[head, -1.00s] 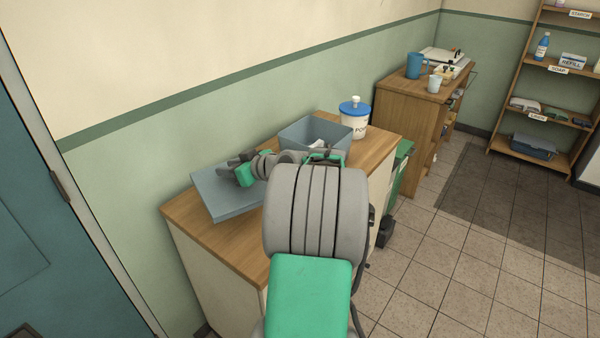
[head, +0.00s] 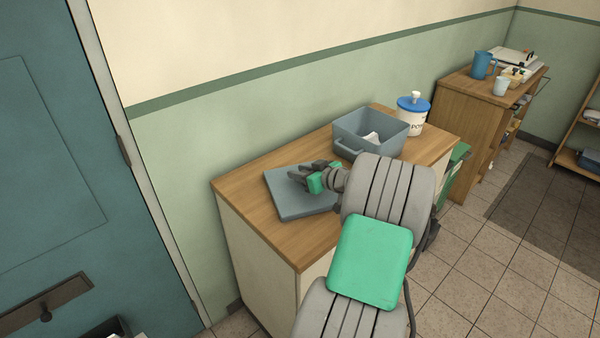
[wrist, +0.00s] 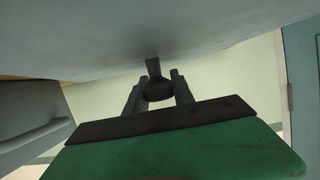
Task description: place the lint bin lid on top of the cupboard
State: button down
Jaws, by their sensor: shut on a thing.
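The lint bin lid (head: 292,205) is a flat grey-blue square with a dark knob (wrist: 157,88). It lies level at the cupboard top (head: 245,190), left of the lint bin; I cannot tell whether a thin gap remains under it. My gripper (head: 303,173) is over the lid, and in the wrist view its two fingers (wrist: 158,92) are shut on the knob. The grey-blue lint bin (head: 350,140) stands open on the cupboard with something white inside. My arm hides the cupboard's front right part and part of the lid's right side.
A white tub with a blue lid (head: 411,115) stands behind the bin at the right. The wall borders the cupboard's back, and a teal door (head: 50,150) is at left. Bare wood shows left of the lid. A wooden bench with mugs (head: 470,90) is farther right.

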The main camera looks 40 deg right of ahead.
jog(key=shift+f, duration=0.2)
jog(key=c, duration=1.1)
grip_release()
jog(key=shift+r, duration=0.1)
